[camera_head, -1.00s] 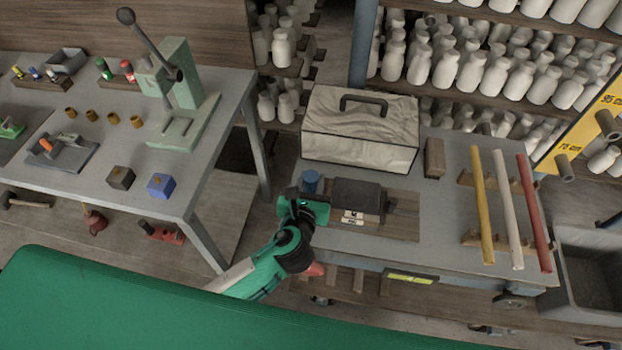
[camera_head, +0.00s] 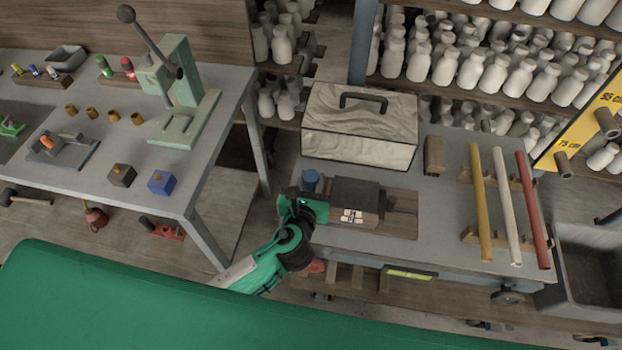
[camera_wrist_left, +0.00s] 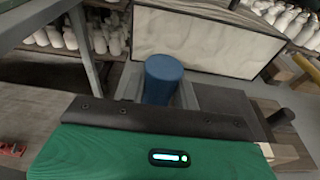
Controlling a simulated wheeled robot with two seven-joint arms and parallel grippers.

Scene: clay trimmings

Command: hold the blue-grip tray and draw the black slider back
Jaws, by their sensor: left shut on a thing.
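The tray (camera_head: 408,228) is a brown wooden board on the grey workbench, with a blue cylindrical grip (camera_head: 311,182) at its left. My right gripper is in neither view.
A pale lidded box (camera_head: 360,125) with a dark handle stands behind the tray. A wooden block (camera_head: 434,156) and yellow, white and red rods (camera_head: 506,210) lie to the right. A second table (camera_head: 215,130) with a green press stands left, across a gap.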

